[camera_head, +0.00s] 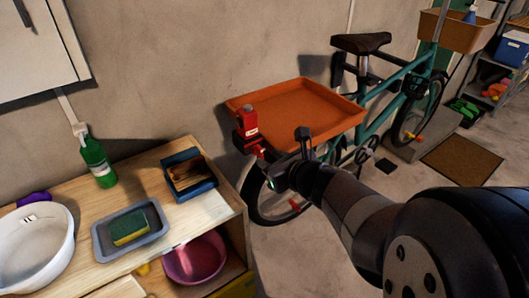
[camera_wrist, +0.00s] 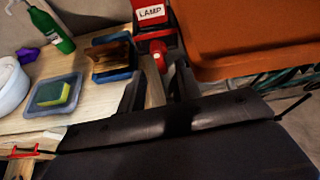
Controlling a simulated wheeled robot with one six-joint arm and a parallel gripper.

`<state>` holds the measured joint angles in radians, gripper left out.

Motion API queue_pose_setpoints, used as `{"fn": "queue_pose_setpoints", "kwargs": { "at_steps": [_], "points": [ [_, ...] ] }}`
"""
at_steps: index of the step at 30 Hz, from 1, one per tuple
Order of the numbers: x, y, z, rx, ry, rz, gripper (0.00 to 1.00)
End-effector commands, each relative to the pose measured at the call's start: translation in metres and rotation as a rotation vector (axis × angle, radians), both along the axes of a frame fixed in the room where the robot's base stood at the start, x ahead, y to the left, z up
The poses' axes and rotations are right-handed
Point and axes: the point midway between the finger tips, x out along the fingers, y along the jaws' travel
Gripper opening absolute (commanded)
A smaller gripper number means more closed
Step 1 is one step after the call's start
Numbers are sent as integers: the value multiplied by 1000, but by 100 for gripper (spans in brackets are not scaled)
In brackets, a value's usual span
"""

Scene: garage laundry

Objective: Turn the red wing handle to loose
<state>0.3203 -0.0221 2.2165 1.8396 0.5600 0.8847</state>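A red fixture with a white "LAMP" label (camera_wrist: 152,13) shows at the top of the wrist view. In the head view the red fixture (camera_head: 247,121) stands at the left corner of the orange tray. Below its label is a red part with a small round end (camera_wrist: 157,60), which looks like the wing handle; its turned position cannot be told. My gripper (camera_head: 291,168) is in front of and to the right of it in the head view. In the wrist view my gripper (camera_wrist: 160,92) is open and empty, its dark fingers apart, just below the red part with a gap visible.
The orange tray (camera_head: 335,122) is beside the fixture, with a teal bicycle (camera_head: 375,112) behind. A wooden cabinet (camera_head: 215,208) at left holds a green bottle (camera_head: 97,162), a blue box (camera_head: 187,197) and a sponge dish (camera_head: 103,247). A red clip-like piece (camera_wrist: 24,153) shows at lower left.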

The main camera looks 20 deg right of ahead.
Motion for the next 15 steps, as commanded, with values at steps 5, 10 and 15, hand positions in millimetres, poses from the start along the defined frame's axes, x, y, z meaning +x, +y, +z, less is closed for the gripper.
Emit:
{"fn": "queue_pose_setpoints", "kwargs": {
  "at_steps": [5,10,15],
  "points": [
    [-30,-9,17,-1,-1,-6,33],
    [-48,-14,22,0,-1,-4,33],
    [-56,-15,24,0,1,-1,33]
  ]
}}
